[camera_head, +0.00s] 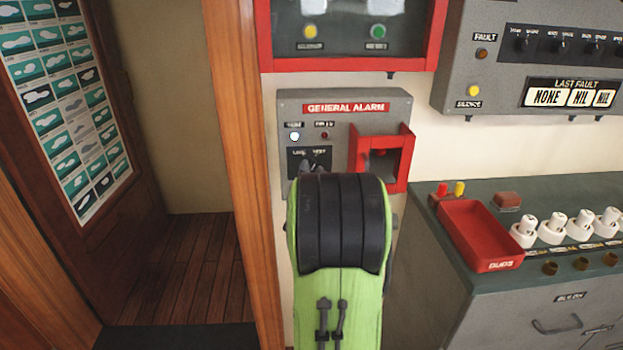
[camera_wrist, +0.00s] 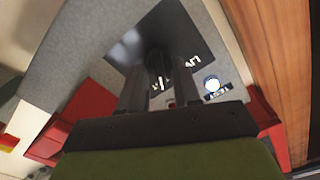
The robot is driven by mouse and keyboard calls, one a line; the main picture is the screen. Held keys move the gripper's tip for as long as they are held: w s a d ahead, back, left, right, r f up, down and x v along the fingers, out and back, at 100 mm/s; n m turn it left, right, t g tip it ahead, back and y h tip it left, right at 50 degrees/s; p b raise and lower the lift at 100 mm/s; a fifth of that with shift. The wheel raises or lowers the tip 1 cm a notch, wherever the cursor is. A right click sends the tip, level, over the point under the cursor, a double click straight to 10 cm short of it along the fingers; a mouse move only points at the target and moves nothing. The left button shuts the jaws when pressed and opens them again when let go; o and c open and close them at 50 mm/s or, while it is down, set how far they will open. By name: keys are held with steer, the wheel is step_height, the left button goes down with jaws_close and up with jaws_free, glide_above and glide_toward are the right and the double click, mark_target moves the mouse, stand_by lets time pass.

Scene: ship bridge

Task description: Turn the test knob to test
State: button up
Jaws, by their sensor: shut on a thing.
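The grey general alarm panel (camera_head: 345,103) is on the wall in the middle of the head view. Its black knob plate (camera_head: 296,158), with small white lettering, sits at its lower left and is partly covered by my gripper (camera_head: 316,168). In the wrist view the plate (camera_wrist: 190,35) lies ahead of me, tilted in the picture. The dark test knob (camera_wrist: 157,62) stands on it between the two fingertips of my gripper (camera_wrist: 158,76), which is shut on it. The knob's pointer direction cannot be told; the fingers and shadow hide much of it.
A red guard box (camera_head: 405,150) sticks out just right of the knob plate. A white lamp (camera_head: 294,136) is lit above the plate. A wooden post (camera_head: 240,150) stands close on the left. A grey console (camera_head: 430,260) with a red tray (camera_head: 480,232) is at right.

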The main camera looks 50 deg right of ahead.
steer(key=shift+f+m, duration=0.1)
steer(key=shift+m, duration=0.4)
steer(key=shift+b, duration=0.3)
steer(key=o, duration=1)
